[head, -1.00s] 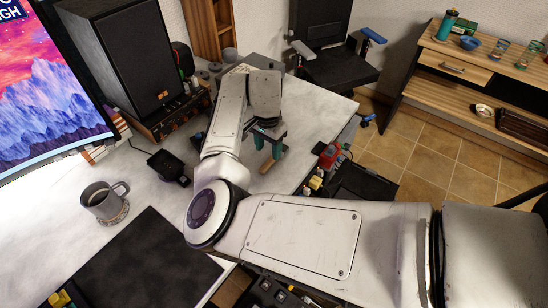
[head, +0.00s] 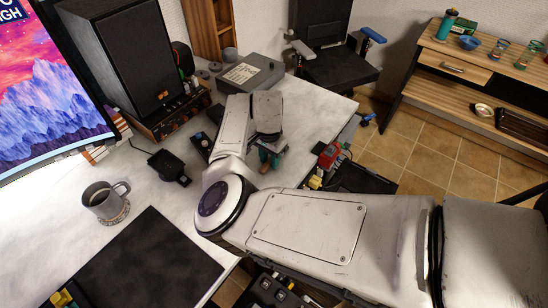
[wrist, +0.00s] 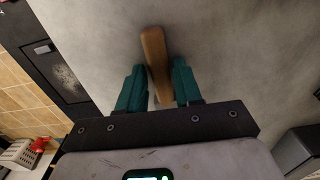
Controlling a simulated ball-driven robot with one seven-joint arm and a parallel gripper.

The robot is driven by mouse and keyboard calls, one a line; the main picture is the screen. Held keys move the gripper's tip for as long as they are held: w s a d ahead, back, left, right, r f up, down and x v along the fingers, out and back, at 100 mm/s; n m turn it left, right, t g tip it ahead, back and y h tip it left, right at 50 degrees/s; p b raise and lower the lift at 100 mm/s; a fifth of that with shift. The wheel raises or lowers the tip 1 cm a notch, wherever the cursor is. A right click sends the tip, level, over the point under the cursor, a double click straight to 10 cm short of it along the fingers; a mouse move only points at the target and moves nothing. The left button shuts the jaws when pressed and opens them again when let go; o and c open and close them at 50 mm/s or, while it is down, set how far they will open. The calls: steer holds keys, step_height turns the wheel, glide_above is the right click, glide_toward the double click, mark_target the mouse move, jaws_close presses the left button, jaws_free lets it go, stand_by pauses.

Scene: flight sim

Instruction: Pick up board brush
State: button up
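The board brush (wrist: 155,50) shows in the wrist view as a brown wooden bar lying on the pale desk top, slightly tilted. My gripper (wrist: 160,72) is open, with one teal finger on each side of the bar's near part. A small gap shows at the left finger; the right finger is very close to the bar, and I cannot tell whether it touches.
A grey box (head: 250,75) stands behind my arm, near the black speaker (head: 125,55). The desk's right edge is close to my gripper.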

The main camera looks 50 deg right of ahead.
jaws_close()
